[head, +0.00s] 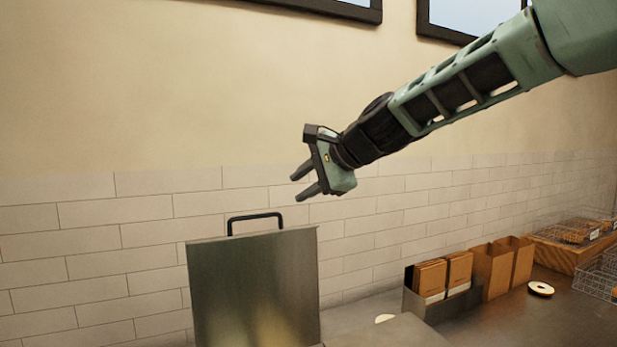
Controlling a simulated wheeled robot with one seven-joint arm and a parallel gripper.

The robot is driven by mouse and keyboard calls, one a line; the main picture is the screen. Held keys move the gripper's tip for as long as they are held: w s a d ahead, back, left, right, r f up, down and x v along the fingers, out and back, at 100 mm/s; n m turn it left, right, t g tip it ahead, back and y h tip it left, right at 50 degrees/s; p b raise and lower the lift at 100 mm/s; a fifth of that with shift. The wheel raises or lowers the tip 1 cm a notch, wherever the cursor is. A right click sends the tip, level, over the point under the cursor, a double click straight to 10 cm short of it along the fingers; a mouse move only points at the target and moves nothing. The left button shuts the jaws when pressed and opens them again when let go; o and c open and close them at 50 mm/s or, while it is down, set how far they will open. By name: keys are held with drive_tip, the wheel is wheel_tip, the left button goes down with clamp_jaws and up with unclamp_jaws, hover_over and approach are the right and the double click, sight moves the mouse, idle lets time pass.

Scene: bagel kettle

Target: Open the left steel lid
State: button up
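A steel lid (255,290) stands raised, close to upright, in the lower left of the head view. Its black bar handle (255,222) is on its top edge. The lid's lower edge and whatever it is hinged to are out of the picture. My gripper (298,185) is above and to the right of the handle in the picture, apart from it. Its two dark fingers point left and are spread, with nothing between them.
A flat steel surface (388,333) lies right of the lid. A steel holder with brown packets (440,275), brown paper bags (502,265), a pale ring-shaped item (541,288) and wire baskets (575,230) stand along the counter. A tiled wall (90,240) is behind.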

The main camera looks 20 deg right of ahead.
drive_tip(key=shift+s+d+r+p, duration=0.25)
drive_tip(key=shift+s+r+p, duration=0.05)
drive_tip(key=shift+s+p, duration=0.2)
idle(0.4)
